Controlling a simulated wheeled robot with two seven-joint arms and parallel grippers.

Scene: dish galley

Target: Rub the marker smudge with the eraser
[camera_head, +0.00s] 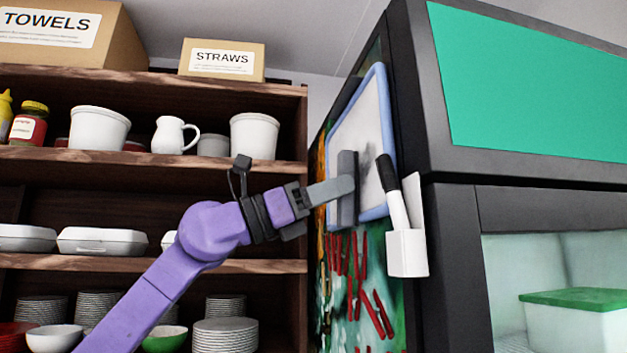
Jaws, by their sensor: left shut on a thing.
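A small whiteboard (343,132) with a light blue frame hangs on the side of the dark cabinet. A grey marker smudge (367,160) shows on its white surface, just right of the eraser. The dark grey eraser (347,188) stands upright at the lower part of the board and looks to be against it; exact contact is hard to tell. My left gripper (345,188) comes in from the left and is shut on the eraser. The eraser hides part of the board, and perhaps part of the smudge. My right gripper is not in view.
A white holder (407,253) with a black-capped marker (391,190) is fixed at the cabinet's edge, close right of the board. Wooden shelves (285,161) with tubs, a jug and plates stand on the left.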

